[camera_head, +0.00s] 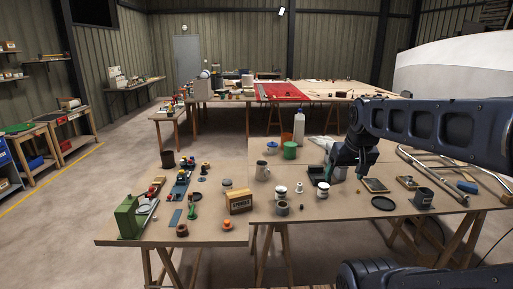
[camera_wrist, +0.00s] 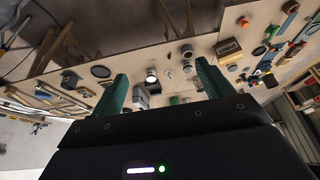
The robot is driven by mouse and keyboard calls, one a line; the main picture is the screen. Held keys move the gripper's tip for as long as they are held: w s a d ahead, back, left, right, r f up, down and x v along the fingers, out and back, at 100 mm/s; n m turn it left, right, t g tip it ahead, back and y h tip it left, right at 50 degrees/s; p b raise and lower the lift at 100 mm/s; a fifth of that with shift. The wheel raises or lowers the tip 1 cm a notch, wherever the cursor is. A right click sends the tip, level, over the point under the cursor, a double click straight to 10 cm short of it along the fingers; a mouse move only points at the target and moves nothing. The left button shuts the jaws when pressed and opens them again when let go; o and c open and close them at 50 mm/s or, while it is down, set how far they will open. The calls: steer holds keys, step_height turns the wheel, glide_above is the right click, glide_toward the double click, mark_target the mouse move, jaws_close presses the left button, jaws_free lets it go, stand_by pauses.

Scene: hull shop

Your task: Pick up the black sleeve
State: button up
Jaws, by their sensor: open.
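A short dark grey-black hollow cylinder (camera_head: 282,208), which looks like the black sleeve, stands upright near the front edge of the table. In the wrist view it (camera_wrist: 186,51) shows beyond the fingers, towards the right finger.
A white jar (camera_head: 322,190) stands close right of the cylinder, and a cardboard box (camera_head: 239,201) stands to its left. A tall bottle (camera_head: 299,128) and green can (camera_head: 290,150) stand behind.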

steer(key=c, duration=0.7)
steer(key=shift+w, duration=0.15)
steer(key=m+g+h, duration=0.4)
steer(key=m, duration=1.1)
glide_above(302, 205)
steer(key=a, duration=0.5)
step_height(302, 205, down, 31)
steer(key=shift+d+x, duration=0.2)
steer(key=shift+x, duration=2.5)
steer(key=shift+d+x, duration=0.2)
steer(key=shift+x, duration=2.45)
